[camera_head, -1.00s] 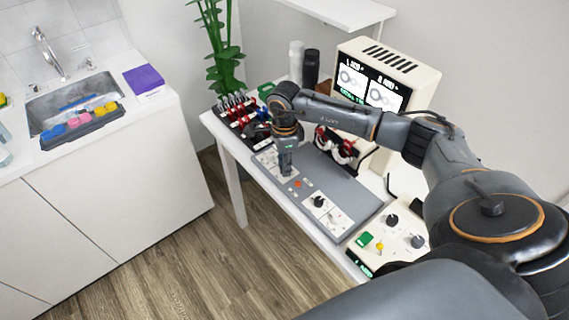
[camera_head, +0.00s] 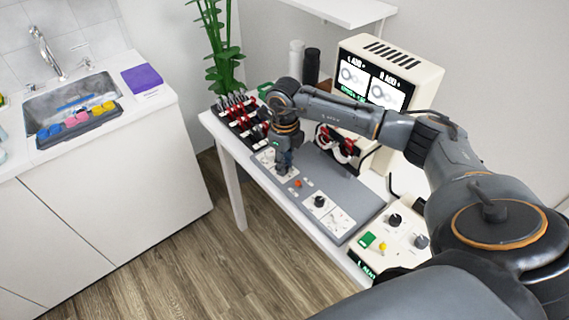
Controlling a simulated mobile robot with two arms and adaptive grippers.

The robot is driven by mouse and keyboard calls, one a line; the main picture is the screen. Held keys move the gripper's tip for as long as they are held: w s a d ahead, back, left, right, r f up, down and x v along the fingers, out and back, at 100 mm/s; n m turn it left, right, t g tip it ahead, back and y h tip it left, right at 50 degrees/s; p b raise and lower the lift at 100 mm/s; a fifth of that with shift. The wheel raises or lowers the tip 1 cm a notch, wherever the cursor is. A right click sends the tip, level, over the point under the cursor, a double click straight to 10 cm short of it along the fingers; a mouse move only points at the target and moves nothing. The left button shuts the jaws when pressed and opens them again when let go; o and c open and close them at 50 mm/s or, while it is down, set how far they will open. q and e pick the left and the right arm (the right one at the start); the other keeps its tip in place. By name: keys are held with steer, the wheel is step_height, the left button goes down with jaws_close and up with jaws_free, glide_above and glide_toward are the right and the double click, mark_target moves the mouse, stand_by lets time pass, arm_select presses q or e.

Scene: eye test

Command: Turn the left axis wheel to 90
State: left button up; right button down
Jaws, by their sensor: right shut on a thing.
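The grey control panel (camera_head: 345,187) lies on the white table. My right gripper (camera_head: 284,166) points down at the white plate at the panel's left end, fingers together on a small knob there. This knob, which I take for the left axis wheel, is mostly hidden by the fingers, and its angle cannot be read. A matching black knob (camera_head: 319,201) sits uncovered on the white plate at the panel's right end. The monitor (camera_head: 426,79) behind shows two round dials and small text too blurred to read surely. My left gripper is not in view.
A red and black trial frame (camera_head: 336,146) stands behind the panel. A rack of lenses (camera_head: 236,115) is at the table's left end. A white control box (camera_head: 401,236) with knobs is at the right. A sink counter (camera_head: 125,140) stands apart at left.

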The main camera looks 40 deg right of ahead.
steer(key=shift+m, duration=0.8)
steer(key=c, duration=1.1)
jaws_free()
steer(key=shift+r, duration=0.1)
step_height(320, 180, up, 12)
steer(key=shift+f, duration=0.1)
